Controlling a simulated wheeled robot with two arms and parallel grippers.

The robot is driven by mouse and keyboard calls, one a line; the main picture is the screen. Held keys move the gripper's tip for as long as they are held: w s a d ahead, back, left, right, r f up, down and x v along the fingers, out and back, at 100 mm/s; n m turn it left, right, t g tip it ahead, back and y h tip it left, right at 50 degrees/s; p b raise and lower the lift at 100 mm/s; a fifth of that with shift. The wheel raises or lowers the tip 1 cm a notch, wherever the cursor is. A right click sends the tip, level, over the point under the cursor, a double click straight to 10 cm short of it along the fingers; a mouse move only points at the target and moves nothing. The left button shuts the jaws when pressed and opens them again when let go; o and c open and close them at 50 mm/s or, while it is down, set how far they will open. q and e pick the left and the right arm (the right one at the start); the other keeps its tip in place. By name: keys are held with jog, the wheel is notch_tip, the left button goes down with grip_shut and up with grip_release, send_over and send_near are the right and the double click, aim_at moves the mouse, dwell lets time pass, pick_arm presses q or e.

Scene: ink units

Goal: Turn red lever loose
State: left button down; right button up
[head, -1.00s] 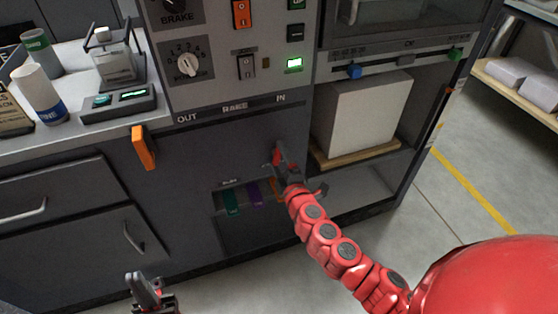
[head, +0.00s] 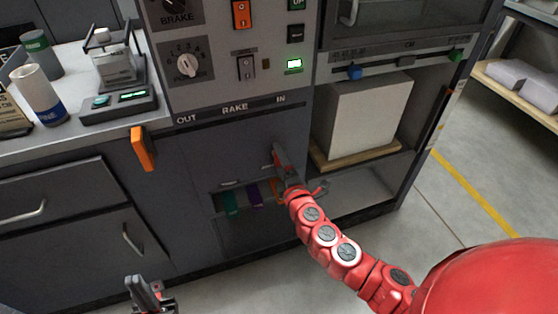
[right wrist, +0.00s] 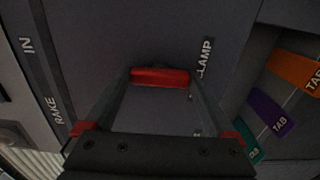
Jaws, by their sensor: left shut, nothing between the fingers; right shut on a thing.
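The red lever (right wrist: 160,77) shows in the right wrist view as a short red bar beside the word CLAMP, on the dark front panel. My right gripper (head: 279,152) reaches the panel below the RAKE slot in the head view. Its two fingers run along both ends of the red bar in the right wrist view, and it is shut on the lever. My left gripper (head: 148,286) is shut and empty, low in the head view, away from the panel.
Green (head: 231,203), purple (head: 254,193) and orange (right wrist: 296,71) tabs sit in a recess close to my right gripper. An orange handle (head: 143,148) sticks out at the left of the panel. A white block (head: 360,115) stands on a board in the right bay.

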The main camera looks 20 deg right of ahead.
jog(key=o, duration=1.1)
jog(key=shift+a, duration=0.1)
jog(key=shift+c, duration=0.2)
jog(key=s+p, duration=0.1)
jog(key=s, duration=1.6)
jog(key=shift+s+d, duration=0.25)
jog(key=shift+d, duration=0.1)
